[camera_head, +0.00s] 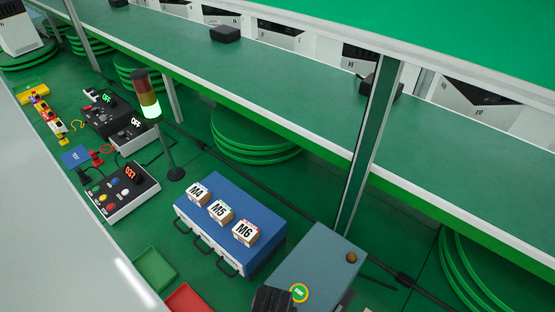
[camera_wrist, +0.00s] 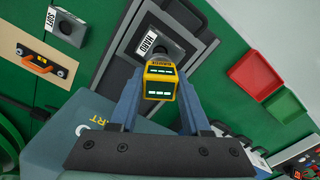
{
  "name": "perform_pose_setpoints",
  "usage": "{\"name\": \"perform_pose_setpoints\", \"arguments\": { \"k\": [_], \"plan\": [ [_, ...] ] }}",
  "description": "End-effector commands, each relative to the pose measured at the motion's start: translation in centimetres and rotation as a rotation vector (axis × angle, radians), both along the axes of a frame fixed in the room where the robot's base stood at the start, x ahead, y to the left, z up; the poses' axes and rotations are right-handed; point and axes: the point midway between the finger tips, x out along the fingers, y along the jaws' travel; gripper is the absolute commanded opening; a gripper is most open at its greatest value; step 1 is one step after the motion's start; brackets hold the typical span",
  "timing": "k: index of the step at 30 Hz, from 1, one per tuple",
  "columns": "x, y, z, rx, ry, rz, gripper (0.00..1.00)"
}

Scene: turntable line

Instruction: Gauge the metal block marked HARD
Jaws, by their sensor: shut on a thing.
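My gripper (camera_wrist: 161,88) is shut on a yellow gauge (camera_wrist: 160,69), between its two blue fingers. The gauge has two small displays with green dashes and a dark round end pointing away from me. Just beyond it, the metal block marked HARD (camera_wrist: 149,43) sits on a dark grey plate (camera_wrist: 190,17). The gauge partly covers the block, and I cannot tell whether they touch. A grey block marked SOFT (camera_wrist: 66,29), with a round hole, lies to the left on the green surface. Neither block shows in the head view.
A red tray (camera_wrist: 255,76) and a green tray (camera_wrist: 284,105) lie at right. In the head view, a blue case (camera_head: 262,263) carries boxes M4, M5 and M6, beside a blue-grey cabinet (camera_head: 325,266). A lit signal lamp (camera_head: 150,109) stands behind.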

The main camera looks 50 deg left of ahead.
Motion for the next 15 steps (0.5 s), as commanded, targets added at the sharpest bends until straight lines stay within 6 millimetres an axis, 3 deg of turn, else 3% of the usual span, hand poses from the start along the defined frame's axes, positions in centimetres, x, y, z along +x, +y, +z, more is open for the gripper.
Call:
{"name": "perform_pose_setpoints", "arguments": {
  "k": [15],
  "plan": [
    [0.0,0.0,-4.2,0.0,0.0,-0.002,0.0]
  ]
}}
